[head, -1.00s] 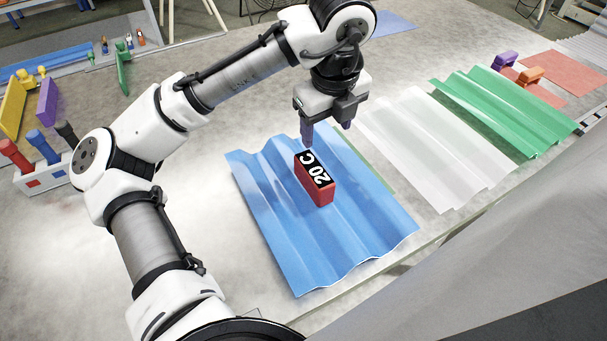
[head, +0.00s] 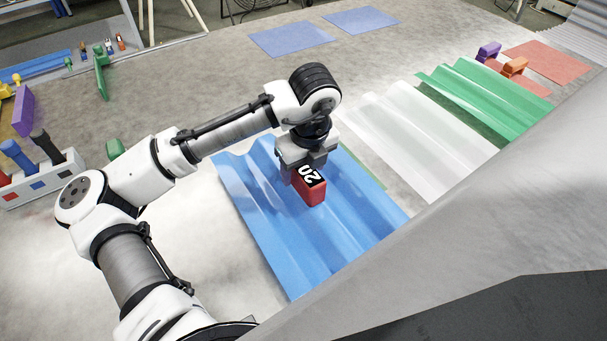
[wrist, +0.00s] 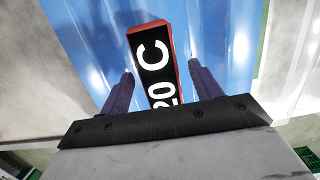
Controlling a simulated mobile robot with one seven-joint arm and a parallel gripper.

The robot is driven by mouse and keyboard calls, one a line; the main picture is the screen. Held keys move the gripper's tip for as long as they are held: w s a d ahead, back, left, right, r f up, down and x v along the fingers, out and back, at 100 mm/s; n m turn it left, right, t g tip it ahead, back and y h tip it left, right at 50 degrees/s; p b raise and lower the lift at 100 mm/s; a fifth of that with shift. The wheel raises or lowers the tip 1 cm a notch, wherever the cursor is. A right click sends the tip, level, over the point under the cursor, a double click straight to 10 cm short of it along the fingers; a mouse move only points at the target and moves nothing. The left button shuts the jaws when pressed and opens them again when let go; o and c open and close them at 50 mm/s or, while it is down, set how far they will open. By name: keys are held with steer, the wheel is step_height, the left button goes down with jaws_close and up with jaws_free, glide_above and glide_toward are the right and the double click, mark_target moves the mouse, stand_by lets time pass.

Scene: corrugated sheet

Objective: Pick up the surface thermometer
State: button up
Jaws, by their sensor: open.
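The surface thermometer (head: 310,190) is a red block with a black top face marked in white. It rests on the blue corrugated sheet (head: 345,222). In the wrist view the thermometer (wrist: 152,58) reads "20 C" and lies between the two purple fingers. My gripper (head: 300,172) is open, pointing down over the thermometer's far end and hiding part of its label. In the wrist view my gripper (wrist: 158,90) has a gap on each side of the block. Whether a finger touches it cannot be told.
A clear corrugated sheet (head: 425,145) and a green one (head: 485,100) lie to the right. A white holder with coloured handles (head: 40,180) stands at the left, with a small green object (head: 115,149) nearby. Flat blue sheets (head: 290,38) lie at the back.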

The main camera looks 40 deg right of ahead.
steer(key=shift+w+f, duration=0.2)
steer(key=shift+f, duration=1.15)
steer(key=c, duration=1.3)
steer(key=shift+r, duration=0.15)
